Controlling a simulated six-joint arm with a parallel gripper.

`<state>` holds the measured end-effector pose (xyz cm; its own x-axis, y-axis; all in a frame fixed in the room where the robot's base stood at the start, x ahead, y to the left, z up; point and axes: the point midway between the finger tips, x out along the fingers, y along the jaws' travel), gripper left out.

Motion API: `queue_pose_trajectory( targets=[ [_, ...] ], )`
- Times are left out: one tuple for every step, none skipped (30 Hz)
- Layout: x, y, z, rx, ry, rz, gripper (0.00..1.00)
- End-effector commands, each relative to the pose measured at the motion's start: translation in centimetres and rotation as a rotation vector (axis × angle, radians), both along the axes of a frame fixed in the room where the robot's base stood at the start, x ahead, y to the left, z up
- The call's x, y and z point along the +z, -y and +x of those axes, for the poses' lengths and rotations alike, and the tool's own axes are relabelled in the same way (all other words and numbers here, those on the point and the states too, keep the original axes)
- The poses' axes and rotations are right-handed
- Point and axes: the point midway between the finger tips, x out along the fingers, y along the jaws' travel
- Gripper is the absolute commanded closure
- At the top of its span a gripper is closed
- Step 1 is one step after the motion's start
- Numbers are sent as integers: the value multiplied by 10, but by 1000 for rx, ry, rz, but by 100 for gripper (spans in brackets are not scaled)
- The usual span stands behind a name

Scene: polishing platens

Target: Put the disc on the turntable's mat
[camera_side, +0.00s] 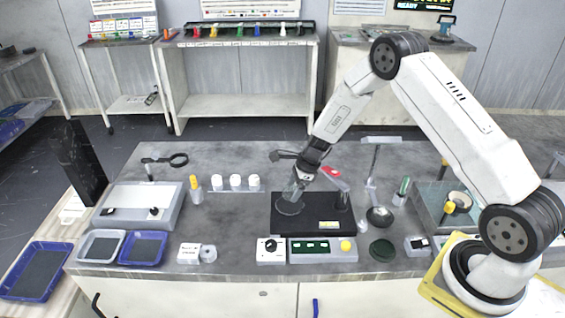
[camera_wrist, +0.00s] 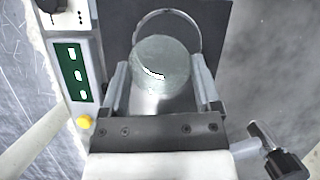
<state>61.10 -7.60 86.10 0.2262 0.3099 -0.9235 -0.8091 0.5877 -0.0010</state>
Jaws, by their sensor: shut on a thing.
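My gripper (camera_wrist: 161,88) is shut on a grey-green disc (camera_wrist: 160,62), with one finger on each side of it. In the side view my gripper (camera_side: 297,187) points down over the left part of a black machine (camera_side: 314,226). The turntable (camera_side: 289,208) is a round grey plate on that machine, just below the gripper. In the wrist view the turntable's bright rim (camera_wrist: 166,12) curves behind the disc, offset toward the top. The disc hides much of the mat. I cannot tell how large the gap between disc and mat is.
A control panel with green displays (camera_side: 309,246) and a yellow knob (camera_side: 345,245) runs along the machine's front. A red-topped arm (camera_side: 334,175) stands right of the gripper. A dark bowl (camera_side: 379,216) and a dark green round pad (camera_side: 382,250) are further right. White jars (camera_side: 235,182) stand left.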

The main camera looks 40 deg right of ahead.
Motion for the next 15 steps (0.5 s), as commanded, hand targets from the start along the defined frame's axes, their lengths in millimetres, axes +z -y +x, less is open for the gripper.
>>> queue_pose_trajectory(
  targets=[
    [-2,0,1,0,0,0,84],
    [-2,0,2,0,0,0,84],
    [-2,0,2,0,0,0,84],
    [-2,0,2,0,0,0,84],
    [-2,0,2,0,0,0,84],
    [-2,0,2,0,0,0,84],
    [-2,0,2,0,0,0,84],
    [-3,0,3,0,0,0,84],
    [-4,0,3,0,0,0,84],
    [-5,0,4,0,0,0,84],
    [-6,1,5,0,0,0,84],
    [-8,1,6,0,0,0,84],
    [-10,1,8,0,-1,1,84],
    [-14,1,7,0,-2,1,84],
    [-18,1,7,0,-2,1,84]
  ],
)
